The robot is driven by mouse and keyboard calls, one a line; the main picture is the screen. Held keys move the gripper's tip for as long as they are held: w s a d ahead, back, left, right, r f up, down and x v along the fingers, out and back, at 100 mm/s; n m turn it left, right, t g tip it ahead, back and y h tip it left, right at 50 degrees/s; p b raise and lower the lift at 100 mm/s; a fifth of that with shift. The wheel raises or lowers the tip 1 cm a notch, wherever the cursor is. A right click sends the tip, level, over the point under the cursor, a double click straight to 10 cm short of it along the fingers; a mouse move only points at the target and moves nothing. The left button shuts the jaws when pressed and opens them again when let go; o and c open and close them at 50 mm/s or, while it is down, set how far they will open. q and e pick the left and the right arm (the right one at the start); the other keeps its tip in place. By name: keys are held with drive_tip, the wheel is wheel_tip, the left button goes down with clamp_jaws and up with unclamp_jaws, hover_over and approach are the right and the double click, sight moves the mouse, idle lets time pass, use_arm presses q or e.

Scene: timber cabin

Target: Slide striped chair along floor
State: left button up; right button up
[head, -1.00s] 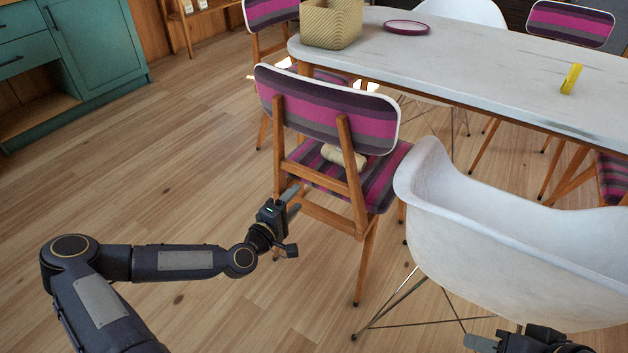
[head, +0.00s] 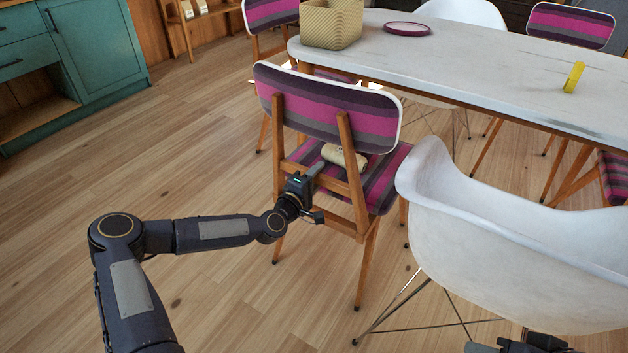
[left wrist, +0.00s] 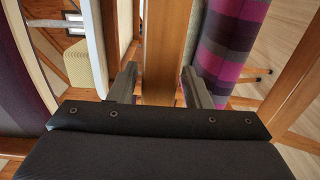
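The striped chair (head: 328,105) stands upright at the table's near side, its purple, pink and grey back towards me. A beige rolled item (head: 344,156) lies on its striped seat (head: 385,180). My left gripper (head: 316,171) is at the lower wooden rails of the chair back. In the left wrist view, the left gripper's fingers (left wrist: 160,82) are apart, with a wooden bar (left wrist: 166,40) of the chair between them; gaps show, so I see no firm grip. My right gripper (head: 486,347) is at the bottom edge, mostly cut off.
A white shell chair (head: 510,240) stands close to the right of the striped chair. The white table (head: 470,60) holds a woven basket (head: 330,25), a plate (head: 407,28) and a yellow object (head: 574,77). Wooden floor (head: 180,150) is clear to the left, up to teal cabinets (head: 95,45).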

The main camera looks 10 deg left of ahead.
use_arm(q)
clamp_jaws()
drive_tip(key=shift+f, duration=0.15)
idle(1.0)
